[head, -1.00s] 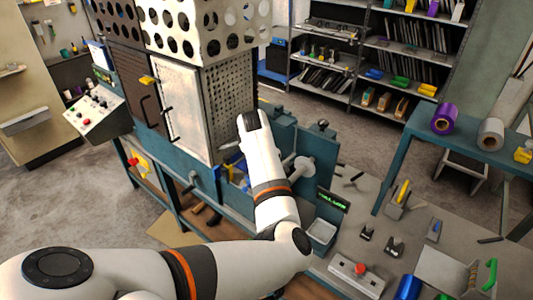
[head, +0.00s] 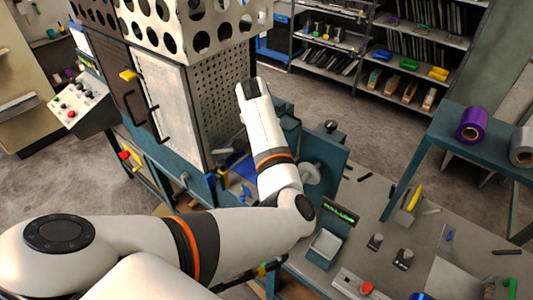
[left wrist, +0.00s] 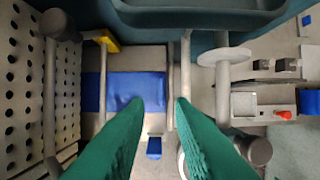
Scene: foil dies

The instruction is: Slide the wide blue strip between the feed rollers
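The wide blue strip (left wrist: 120,90) lies flat on the machine's feed bed in the left wrist view. It passes behind a thin bar with a yellow end (left wrist: 104,70), and its right end is near two slim parallel bars, probably the feed rollers (left wrist: 186,65). My left gripper (left wrist: 162,102) has green fingers with a clear gap between them, over the strip's right end and the bars; nothing shows held. I cannot tell its height above the strip. In the head view my left arm covers the gripper, and a bit of blue (head: 237,165) shows beside it. My right gripper is in neither view.
A perforated panel (left wrist: 20,95) stands close on the left of the bed. A small blue block (left wrist: 154,148) shows below the strip. A bench with purple roll (head: 472,124) stands right.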

